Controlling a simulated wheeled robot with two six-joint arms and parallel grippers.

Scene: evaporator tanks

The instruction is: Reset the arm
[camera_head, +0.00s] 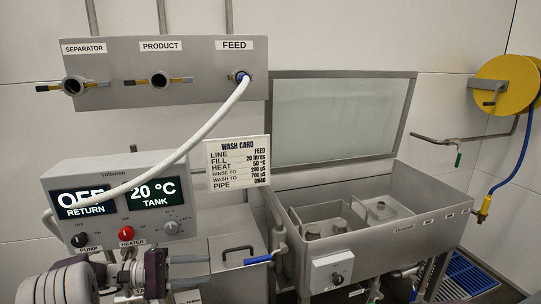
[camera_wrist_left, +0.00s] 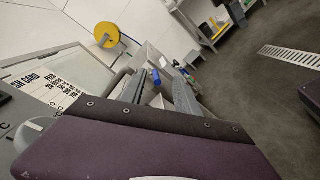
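My left arm comes in at the lower left of the head view, in front of the control box. My left gripper (camera_head: 198,271) points to the right, its two fingers apart with nothing between them. In the left wrist view the fingers of the left gripper (camera_wrist_left: 158,90) also stand apart. A blue handle (camera_wrist_left: 155,77) shows beyond them; I cannot tell its distance.
The control box (camera_head: 120,197) reads OFF and 20 °C. The wash card (camera_head: 238,163) hangs beside the open-lidded tank (camera_head: 400,230). A yellow hose reel (camera_head: 510,83) is at right.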

